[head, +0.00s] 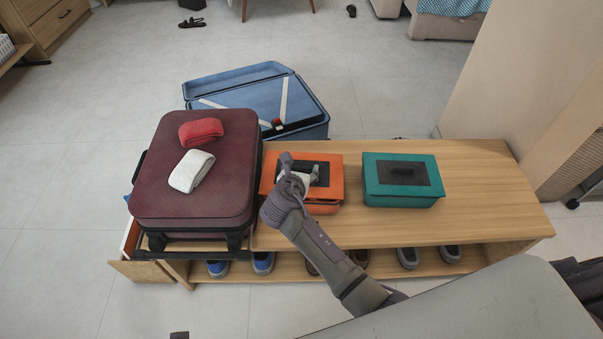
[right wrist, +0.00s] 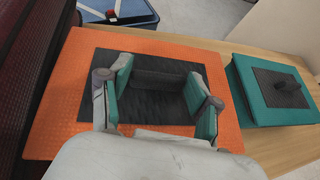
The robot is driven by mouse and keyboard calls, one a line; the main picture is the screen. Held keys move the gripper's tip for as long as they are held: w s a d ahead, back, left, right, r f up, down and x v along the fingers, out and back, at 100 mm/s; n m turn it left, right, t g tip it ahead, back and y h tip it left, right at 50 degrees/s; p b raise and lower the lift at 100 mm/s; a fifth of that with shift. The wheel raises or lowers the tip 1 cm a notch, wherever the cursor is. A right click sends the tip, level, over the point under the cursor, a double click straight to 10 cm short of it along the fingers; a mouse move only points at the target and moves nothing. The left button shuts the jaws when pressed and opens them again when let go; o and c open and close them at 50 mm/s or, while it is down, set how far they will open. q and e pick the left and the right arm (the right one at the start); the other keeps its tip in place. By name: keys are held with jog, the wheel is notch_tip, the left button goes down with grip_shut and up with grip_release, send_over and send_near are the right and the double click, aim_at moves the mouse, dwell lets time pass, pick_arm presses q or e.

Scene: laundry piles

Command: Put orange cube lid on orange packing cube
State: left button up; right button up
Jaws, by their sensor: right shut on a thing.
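The orange packing cube (head: 322,209) stands on the wooden bench, right of the maroon suitcase. Its orange lid (head: 330,160), with a dark central panel, lies over the top of the cube; the lid fills much of the right wrist view (right wrist: 60,125). My right gripper (head: 298,180) is above the lid, shut on its dark handle (right wrist: 160,80), with one finger on each side in the right wrist view. The gripper partly hides the lid and the cube's left side. I cannot tell whether the lid is fully seated. My left gripper is not in view.
A teal cube with its lid (head: 402,190) stands to the right on the bench (head: 480,195). The maroon suitcase (head: 185,210) bears a red roll (head: 201,131) and a white roll (head: 191,171). An open blue suitcase (head: 255,85) lies behind. Shoes sit on the lower shelf.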

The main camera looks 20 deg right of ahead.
jog(key=shift+f, duration=0.4)
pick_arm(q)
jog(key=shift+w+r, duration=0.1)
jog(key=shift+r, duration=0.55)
pick_arm(e)
jog(key=shift+f, duration=0.6)
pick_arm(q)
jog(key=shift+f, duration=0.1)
pick_arm(e)
jog(key=o, duration=1)
jog(key=shift+o, duration=0.2)
jog(key=shift+r, duration=0.1)
jog(key=shift+r, duration=0.4)
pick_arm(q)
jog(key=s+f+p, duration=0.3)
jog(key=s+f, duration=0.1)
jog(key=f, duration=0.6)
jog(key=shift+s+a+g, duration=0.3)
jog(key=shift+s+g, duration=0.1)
pick_arm(e)
jog(key=v, duration=1.2)
